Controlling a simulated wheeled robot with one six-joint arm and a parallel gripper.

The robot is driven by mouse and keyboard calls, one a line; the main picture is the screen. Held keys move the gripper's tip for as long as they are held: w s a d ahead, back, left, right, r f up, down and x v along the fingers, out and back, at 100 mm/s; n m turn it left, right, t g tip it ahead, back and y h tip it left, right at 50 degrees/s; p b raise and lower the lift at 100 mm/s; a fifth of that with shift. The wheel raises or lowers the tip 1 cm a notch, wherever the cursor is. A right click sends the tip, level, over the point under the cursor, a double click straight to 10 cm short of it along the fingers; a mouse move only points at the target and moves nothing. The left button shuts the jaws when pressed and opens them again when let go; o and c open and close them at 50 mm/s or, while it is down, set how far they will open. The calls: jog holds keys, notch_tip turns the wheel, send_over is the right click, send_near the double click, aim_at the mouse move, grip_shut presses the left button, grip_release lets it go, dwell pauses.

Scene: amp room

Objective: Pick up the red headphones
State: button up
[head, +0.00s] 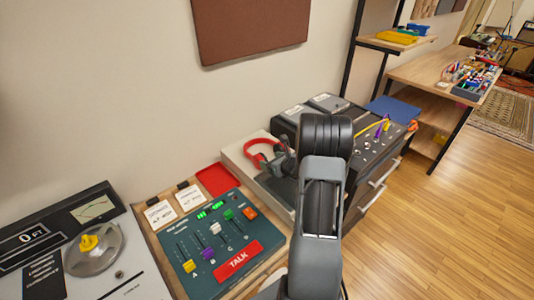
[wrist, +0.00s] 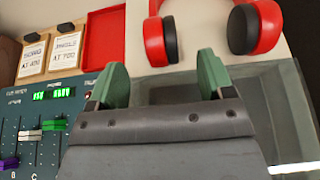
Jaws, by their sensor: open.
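The red headphones (head: 265,150) lie on a pale surface against the wall, past the mixer panel. In the wrist view one red ear cup with a black pad (wrist: 157,40) and the other ear cup (wrist: 257,27) show at the top, and the band is cut off by the frame's edge. My gripper (wrist: 157,80) is open, its two green fingertips spread just short of the ear cups with nothing between them. In the head view my gripper (head: 283,163) is partly hidden behind my own arm, close to the headphones.
A mixer panel (head: 262,236) with sliders and a red TALK button stands left of my gripper. A red tray (head: 218,179) and two label cards (head: 160,214) lie behind it. A dark panel with knobs and cables (head: 372,146) stands to the right. Open floor lies at right.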

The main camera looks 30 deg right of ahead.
aim_at(260, 157)
jog(key=shift+p+x, duration=0.95)
jog(key=shift+x, duration=3.1)
jog(key=shift+r, duration=0.1)
jog(key=c, duration=1.1)
jog(key=shift+c, duration=0.2)
jog(key=shift+r, duration=0.1)
